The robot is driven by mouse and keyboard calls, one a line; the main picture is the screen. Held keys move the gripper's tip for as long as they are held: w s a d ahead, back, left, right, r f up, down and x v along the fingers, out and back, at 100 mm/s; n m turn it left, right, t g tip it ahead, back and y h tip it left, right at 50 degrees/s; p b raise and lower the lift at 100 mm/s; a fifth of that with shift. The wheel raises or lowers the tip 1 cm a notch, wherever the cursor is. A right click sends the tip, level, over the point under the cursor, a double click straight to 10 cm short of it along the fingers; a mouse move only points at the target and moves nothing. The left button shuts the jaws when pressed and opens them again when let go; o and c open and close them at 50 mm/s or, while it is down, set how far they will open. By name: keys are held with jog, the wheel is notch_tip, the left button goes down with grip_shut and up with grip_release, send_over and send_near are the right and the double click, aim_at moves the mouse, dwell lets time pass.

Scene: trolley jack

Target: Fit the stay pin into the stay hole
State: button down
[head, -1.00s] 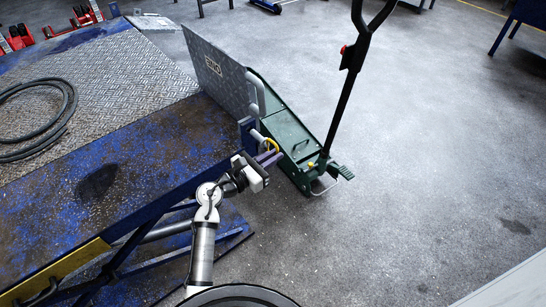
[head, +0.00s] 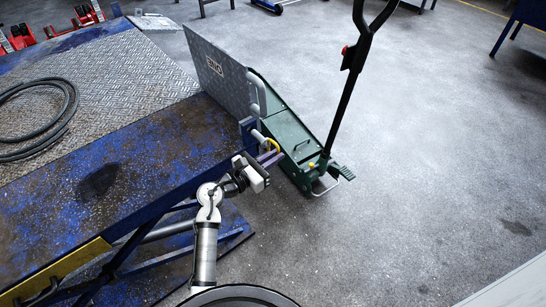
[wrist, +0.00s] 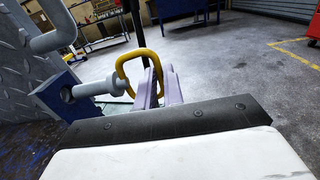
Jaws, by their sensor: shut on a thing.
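The stay pin (wrist: 101,87) is a grey stepped rod with a yellow loop handle (wrist: 130,66). My gripper (wrist: 159,86) is shut on the yellow loop, between its pale purple fingers. The pin lies roughly level and points left at a blue lug (wrist: 53,99). The dark stay hole (wrist: 66,94) shows in that lug, and the pin's tip is right at it. I cannot tell if the tip is inside. In the head view the yellow loop (head: 273,145) and my gripper (head: 270,157) are beside the lug (head: 247,131), at the blue platform's corner.
A grey tread-plate flap (head: 216,68) stands upright beside the lug, with a grey bent handle (wrist: 53,36). The green trolley jack (head: 288,138) with its tall black handle (head: 346,95) stands just right of my gripper. Open floor (head: 430,180) lies further right.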

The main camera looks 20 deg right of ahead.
jog(key=shift+w+a+p, duration=0.2)
jog(key=shift+w+p, duration=0.25)
jog(key=shift+w, duration=0.1)
jog(key=shift+w+a+p, duration=0.2)
jog(key=shift+w+p, duration=0.25)
jog(key=shift+w, duration=0.1)
dwell(0.4)
jog(key=shift+w, duration=0.15)
jog(key=shift+w+a, duration=0.15)
jog(key=shift+w, duration=0.15)
jog(key=shift+w+a, duration=0.35)
jog(key=shift+w, duration=0.55)
jog(key=shift+w+a, duration=0.3)
jog(key=shift+w, duration=0.55)
jog(key=c, duration=1.4)
grip_release()
jog(key=shift+c, duration=0.2)
jog(key=b+v, duration=0.2)
jog(key=v, duration=1.2)
jog(key=shift+b, duration=0.35)
jog(key=shift+d, duration=0.1)
